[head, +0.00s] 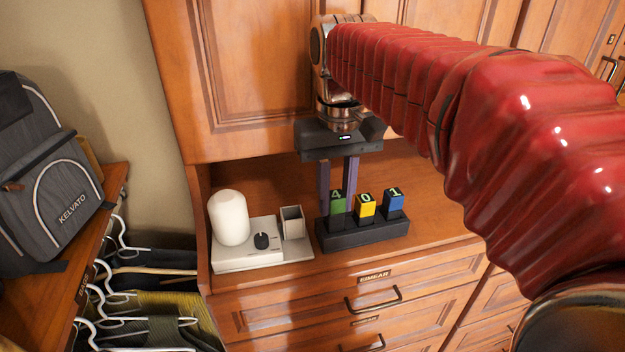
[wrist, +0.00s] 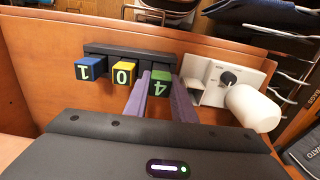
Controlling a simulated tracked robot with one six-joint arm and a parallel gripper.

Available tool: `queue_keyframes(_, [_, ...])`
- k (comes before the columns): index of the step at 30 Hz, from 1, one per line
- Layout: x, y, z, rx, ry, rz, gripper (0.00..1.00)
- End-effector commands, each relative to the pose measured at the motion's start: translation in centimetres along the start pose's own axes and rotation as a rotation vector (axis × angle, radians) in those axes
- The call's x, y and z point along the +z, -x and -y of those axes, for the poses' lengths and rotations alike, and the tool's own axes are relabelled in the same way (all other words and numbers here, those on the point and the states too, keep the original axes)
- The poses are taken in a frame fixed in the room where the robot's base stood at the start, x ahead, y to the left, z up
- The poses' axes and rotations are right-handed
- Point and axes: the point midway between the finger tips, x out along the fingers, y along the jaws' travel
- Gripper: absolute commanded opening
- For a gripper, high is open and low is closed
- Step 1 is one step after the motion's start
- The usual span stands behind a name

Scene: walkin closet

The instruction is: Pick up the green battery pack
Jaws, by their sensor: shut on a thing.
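The green battery pack (head: 337,204), marked 4, stands in the left slot of a black holder (head: 362,236) on the wooden counter. It also shows in the wrist view (wrist: 160,83), between the fingertips. My gripper (head: 338,198) points down from above, its two purple fingers shut on the green pack, one on each side. The pack's lower part is hidden in the holder. A yellow pack (head: 366,206) marked 0 and a blue pack (head: 393,201) marked 1 stand in the same holder to its right in the head view.
Left of the holder is a pale device base (head: 250,258) with a white rounded cylinder (head: 229,218), a black knob (head: 261,241) and a small square cup (head: 292,221). A cabinet (head: 255,70) overhangs the counter. A grey backpack (head: 45,180) and hangers are at the left.

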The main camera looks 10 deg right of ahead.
Motion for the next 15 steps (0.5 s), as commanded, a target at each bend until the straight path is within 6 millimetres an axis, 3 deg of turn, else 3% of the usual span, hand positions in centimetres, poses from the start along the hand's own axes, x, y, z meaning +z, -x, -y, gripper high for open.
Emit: queue_keyframes(15, [-0.1, 10.5, 0.0, 0.0, -0.001, -0.004, 0.0])
